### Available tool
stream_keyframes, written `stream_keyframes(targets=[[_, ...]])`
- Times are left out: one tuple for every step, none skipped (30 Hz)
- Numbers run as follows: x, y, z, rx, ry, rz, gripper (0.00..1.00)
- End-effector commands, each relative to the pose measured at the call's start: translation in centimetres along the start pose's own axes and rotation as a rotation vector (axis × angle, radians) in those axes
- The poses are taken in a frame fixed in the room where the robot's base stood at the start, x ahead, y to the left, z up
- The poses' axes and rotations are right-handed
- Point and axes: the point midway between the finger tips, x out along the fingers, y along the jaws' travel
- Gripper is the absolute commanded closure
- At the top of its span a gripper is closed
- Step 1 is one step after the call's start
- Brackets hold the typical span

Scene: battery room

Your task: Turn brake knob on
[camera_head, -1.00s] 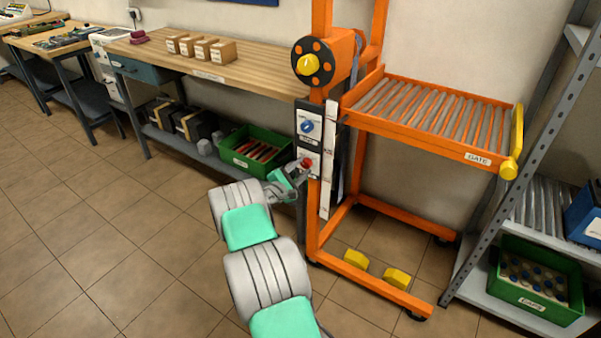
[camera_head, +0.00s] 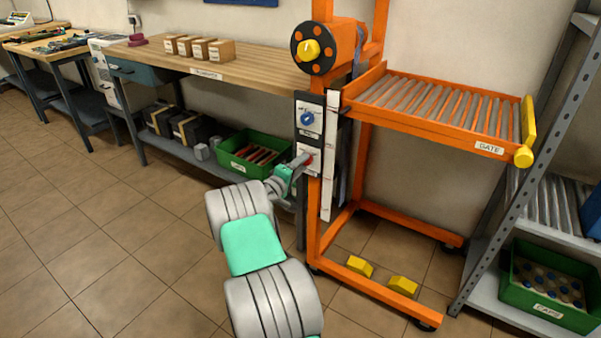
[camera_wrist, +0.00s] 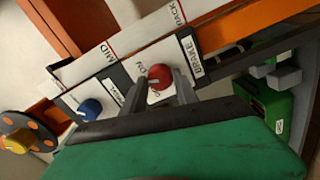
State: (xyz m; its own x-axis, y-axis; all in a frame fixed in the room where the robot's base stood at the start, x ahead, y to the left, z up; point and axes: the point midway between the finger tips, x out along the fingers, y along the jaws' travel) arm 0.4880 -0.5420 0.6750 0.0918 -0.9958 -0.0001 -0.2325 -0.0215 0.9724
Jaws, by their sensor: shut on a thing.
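The red brake knob (camera_wrist: 160,76) sits on a white panel marked BRAKE, with ON lettering beside it in the wrist view. My gripper (camera_wrist: 158,88) is shut on this knob, one finger on each side of it.
The orange lift (camera_head: 430,103) has a roller deck, a GATE label and a yellow-hubbed wheel (camera_head: 310,50). A workbench (camera_head: 240,68) with boxes and a green crate (camera_head: 238,168) stand left. A metal shelf (camera_head: 500,295) is at right. Floor at left is clear.

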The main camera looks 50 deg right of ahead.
Motion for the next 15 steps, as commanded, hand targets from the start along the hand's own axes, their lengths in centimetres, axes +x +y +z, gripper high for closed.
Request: stream_keyframes(targets=[[0.12, -0.31, 0.13, 0.047, -0.001, 0.004, 1.00], [0.12, -0.27, 0.12, 0.074, 0.000, 0.004, 1.00], [0.13, -0.24, 0.09, 0.110, 0.000, 0.004, 1.00], [0.13, -0.25, 0.09, 0.136, 0.000, 0.004, 1.00], [0.13, -0.23, 0.07, 0.161, 0.001, 0.004, 1.00], [0.13, -0.18, 0.05, 0.194, 0.001, 0.004, 1.00], [0.13, -0.18, 0.05, 0.217, 0.001, 0.004, 1.00], [0.13, -0.18, 0.05, 0.239, 0.001, 0.004, 1.00], [0.13, -0.15, 0.05, 0.267, 0.001, 0.004, 1.00], [0.13, -0.11, 0.04, 0.288, 0.001, 0.004, 1.00], [0.13, -0.09, 0.04, 0.306, 0.001, 0.004, 1.00], [0.13, -0.09, 0.05, 0.329, 0.000, 0.004, 1.00], [0.13, -0.07, 0.05, 0.344, 0.000, 0.004, 1.00], [0.13, -0.03, 0.04, 0.360, 0.000, 0.004, 1.00], [0.13, 0.02, 0.03, 0.378, 0.001, 0.005, 1.00]])
